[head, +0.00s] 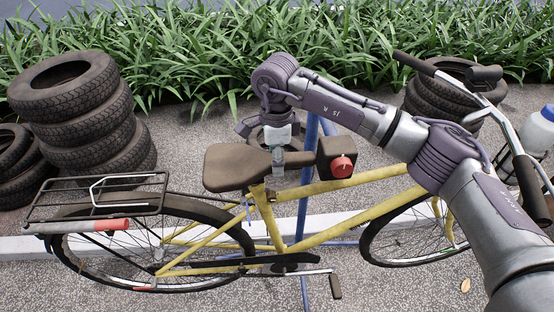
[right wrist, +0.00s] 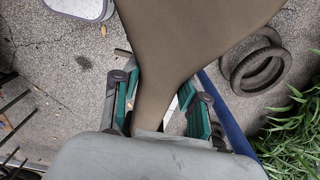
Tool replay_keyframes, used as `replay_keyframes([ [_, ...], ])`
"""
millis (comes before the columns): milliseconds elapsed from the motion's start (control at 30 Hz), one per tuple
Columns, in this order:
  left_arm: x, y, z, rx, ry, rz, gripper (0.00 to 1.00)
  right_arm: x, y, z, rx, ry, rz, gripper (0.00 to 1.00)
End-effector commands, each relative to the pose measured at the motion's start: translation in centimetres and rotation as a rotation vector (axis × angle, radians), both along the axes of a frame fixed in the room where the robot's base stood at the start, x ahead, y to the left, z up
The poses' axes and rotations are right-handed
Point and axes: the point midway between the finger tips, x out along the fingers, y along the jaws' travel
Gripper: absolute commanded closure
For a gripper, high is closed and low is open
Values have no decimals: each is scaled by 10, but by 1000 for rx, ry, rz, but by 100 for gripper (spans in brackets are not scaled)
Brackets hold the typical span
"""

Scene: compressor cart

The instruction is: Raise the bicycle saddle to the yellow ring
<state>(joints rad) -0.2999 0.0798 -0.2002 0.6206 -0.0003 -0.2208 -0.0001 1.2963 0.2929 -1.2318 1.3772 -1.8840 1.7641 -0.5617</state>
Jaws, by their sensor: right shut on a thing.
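The yellow bicycle (head: 325,232) stands side-on with its brown saddle (head: 235,168) on top of the seat tube. My right gripper (head: 279,158) comes down from above onto the saddle's narrow nose. In the right wrist view the saddle (right wrist: 190,35) runs down between the two green-padded fingers of the gripper (right wrist: 157,108), which is shut on the nose from both sides. The saddle sits low, close above the frame. I cannot make out a yellow ring on the post. My left gripper is not in view.
A dark box with a red knob (head: 342,167) is close in front of the saddle nose. A blue stand pole (head: 305,200) rises beside the frame. Tyre stacks (head: 85,115) stand at the left, with plants (head: 190,55) behind. Paving in front is mostly clear.

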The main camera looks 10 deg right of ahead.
Motion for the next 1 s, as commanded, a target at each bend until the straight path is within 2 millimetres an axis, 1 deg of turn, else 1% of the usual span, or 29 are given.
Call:
replay_keyframes([
  [33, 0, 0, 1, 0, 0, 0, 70, 1, 0, 4, 1, -2, 0, 98],
  [1000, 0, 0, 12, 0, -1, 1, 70, 1, 6, 32, 2, -3, 0, 98],
])
